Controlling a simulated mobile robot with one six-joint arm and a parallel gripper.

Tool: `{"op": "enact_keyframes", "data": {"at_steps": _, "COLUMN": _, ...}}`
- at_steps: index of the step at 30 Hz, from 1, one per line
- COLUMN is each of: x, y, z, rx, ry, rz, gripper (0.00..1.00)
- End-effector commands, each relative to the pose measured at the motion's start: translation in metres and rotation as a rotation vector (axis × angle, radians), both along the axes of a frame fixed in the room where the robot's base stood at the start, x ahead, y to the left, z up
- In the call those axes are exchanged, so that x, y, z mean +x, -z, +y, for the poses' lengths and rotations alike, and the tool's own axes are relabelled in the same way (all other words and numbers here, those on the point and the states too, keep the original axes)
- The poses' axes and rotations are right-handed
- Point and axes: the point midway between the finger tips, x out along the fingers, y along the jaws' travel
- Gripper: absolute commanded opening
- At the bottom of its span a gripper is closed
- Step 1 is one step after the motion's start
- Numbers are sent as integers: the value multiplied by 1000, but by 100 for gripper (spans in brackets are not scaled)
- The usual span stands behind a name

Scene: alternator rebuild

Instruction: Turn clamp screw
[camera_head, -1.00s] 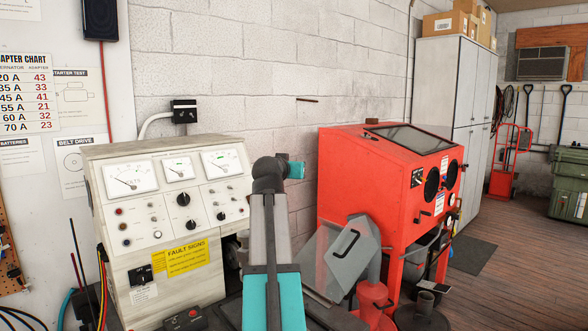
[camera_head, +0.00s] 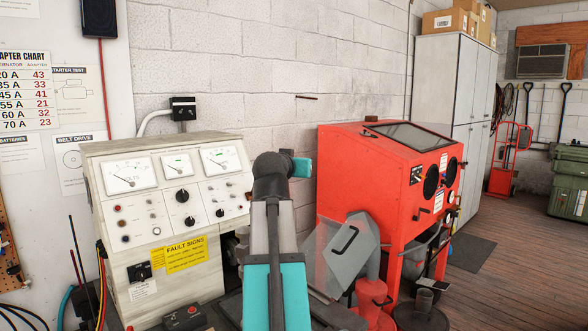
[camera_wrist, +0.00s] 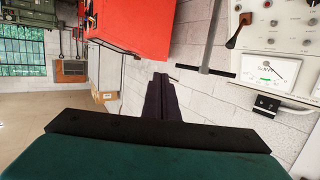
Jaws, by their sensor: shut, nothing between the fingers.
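In the wrist view, my gripper (camera_wrist: 161,76) is shut, its dark fingers together and empty. A grey T-shaped bar (camera_wrist: 207,69), a long rod with a crossbar at its end, shows just right of the fingertips. It looks like the clamp screw's handle, but I cannot be sure. The fingertips appear close to the left end of the crossbar in the picture; I cannot tell the gap in depth. The rod's far end runs out of the wrist view. In the head view my arm stands in front of the bench, and the fingers and any clamp are hidden.
The test bench (camera_head: 165,205) with gauges and knobs stands at left. A red blasting cabinet (camera_head: 345,180) stands right of my arm. A grey locker (camera_head: 450,90) is behind it. Open floor (camera_head: 500,270) lies at far right.

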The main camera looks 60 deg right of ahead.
Motion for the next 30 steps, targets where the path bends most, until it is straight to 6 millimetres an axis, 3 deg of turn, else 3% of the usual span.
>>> {"op": "enact_keyframes", "data": {"at_steps": 12, "x": -29, "y": -7, "z": 34, "rx": 0, "ry": 0, "rz": 0, "gripper": 0}}
{"op": "enact_keyframes", "data": {"at_steps": 26, "x": -33, "y": -10, "z": 38, "rx": 0, "ry": 0, "rz": 0, "gripper": 0}}
{"op": "enact_keyframes", "data": {"at_steps": 30, "x": -33, "y": -10, "z": 38, "rx": 0, "ry": 0, "rz": 0, "gripper": 24}}
